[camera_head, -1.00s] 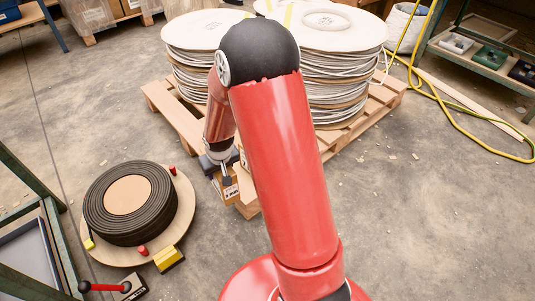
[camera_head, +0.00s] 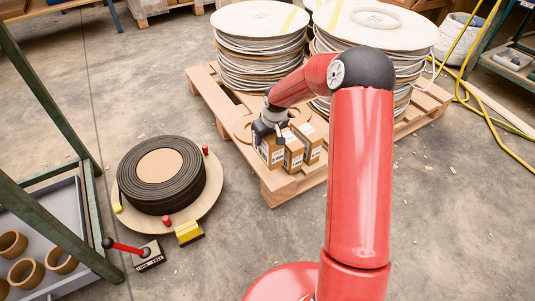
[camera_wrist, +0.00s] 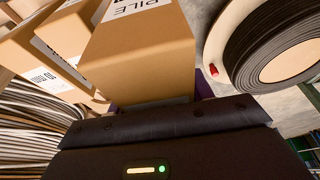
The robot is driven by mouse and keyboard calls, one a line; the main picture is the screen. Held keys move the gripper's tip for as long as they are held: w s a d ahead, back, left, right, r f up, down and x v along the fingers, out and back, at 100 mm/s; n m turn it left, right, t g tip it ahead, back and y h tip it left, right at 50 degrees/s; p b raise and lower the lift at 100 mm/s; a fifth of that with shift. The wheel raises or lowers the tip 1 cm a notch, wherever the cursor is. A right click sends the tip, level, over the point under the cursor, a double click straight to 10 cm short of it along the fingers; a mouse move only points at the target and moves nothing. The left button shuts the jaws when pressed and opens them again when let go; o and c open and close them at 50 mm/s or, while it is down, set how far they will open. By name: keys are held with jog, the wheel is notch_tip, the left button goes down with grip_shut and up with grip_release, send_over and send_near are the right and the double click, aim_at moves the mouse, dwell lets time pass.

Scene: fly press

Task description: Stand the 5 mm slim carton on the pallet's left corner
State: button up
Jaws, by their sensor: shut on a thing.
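My gripper (camera_head: 268,131) is shut on a brown carton (camera_head: 270,152), the leftmost of three at the pallet's near end. This carton fills the middle of the wrist view (camera_wrist: 138,48), with the printed word "PILE" on its pale label. It looks upright in the head view; I cannot tell whether its base touches the pallet. Two other cartons, a middle one (camera_head: 293,153) and a right one (camera_head: 311,141), stand close beside it. The wooden pallet (camera_head: 284,187) lies on the floor. My fingertips are mostly hidden, and "5 mm" cannot be read on any label.
A black coil on a round board (camera_head: 160,175) lies left of the pallet, near a yellow block (camera_head: 189,233) and a red-handled tool (camera_head: 130,248). A green-framed rack (camera_head: 45,215) stands at left. Floor right of the pallet is mostly clear.

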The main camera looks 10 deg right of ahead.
jog(key=shift+f+b, duration=0.6)
jog(key=shift+f, duration=3.2)
jog(key=shift+f, duration=0.1)
jog(key=o, duration=1.2)
